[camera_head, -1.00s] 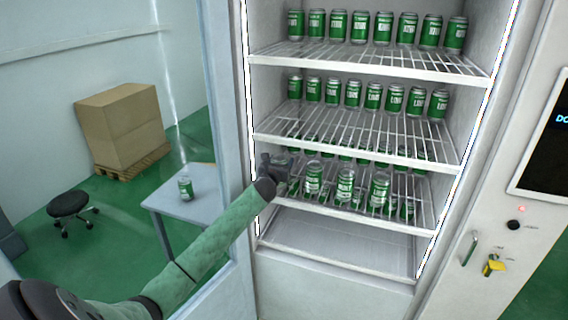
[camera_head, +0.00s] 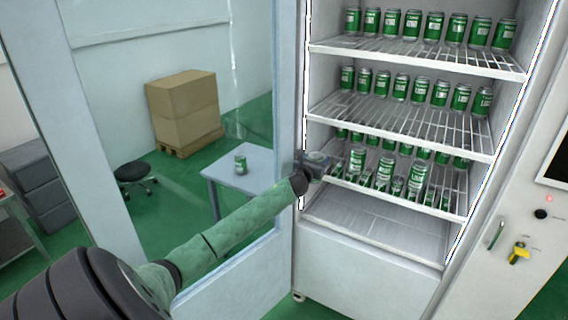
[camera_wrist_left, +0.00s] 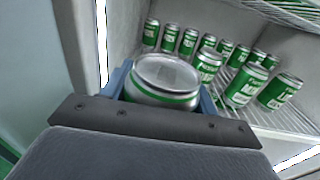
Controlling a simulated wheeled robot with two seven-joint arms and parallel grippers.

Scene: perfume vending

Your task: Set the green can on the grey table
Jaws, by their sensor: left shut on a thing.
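My left gripper (camera_head: 322,168) is at the left side of the vending machine's lower can shelf. In the left wrist view its blue fingers (camera_wrist_left: 163,98) are shut around a green can (camera_wrist_left: 165,82), whose silver top faces the camera. In the head view that held can is mostly hidden by the gripper. The grey table (camera_head: 250,168) stands to the left, beyond the glass door. My right gripper is not in view.
The vending machine's shelves (camera_head: 425,124) hold rows of green cans. The open door frame (camera_head: 286,120) stands between my gripper and the table. A black stool (camera_head: 132,172) and stacked cardboard boxes (camera_head: 184,108) are behind. Much of the tabletop is clear.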

